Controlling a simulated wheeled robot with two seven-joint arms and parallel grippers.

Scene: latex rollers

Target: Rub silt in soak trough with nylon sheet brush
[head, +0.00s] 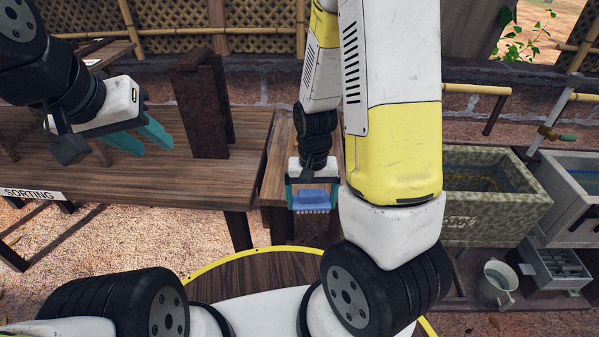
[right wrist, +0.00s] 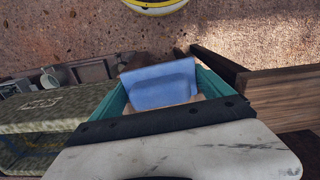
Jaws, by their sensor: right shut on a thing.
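My right gripper (head: 312,200) is shut on the blue nylon sheet brush (head: 311,196), whose pale bristles point down. In the right wrist view the blue brush (right wrist: 160,84) sits between the teal fingers. A mossy green stone trough (head: 505,226), which looks like the soak trough, stands to the right of the gripper, partly behind my right arm. It also shows at the left of the right wrist view (right wrist: 50,106). Its inside is dark with a yellowish line; I cannot clearly make out silt. My left gripper (head: 150,138) is open and empty above the wooden table at left.
A wooden table (head: 195,185) with a "SORTING" label (head: 33,194) fills the left, with a dark wooden upright block (head: 203,105) on it. A grey basin (head: 577,212) stands right of the trough.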

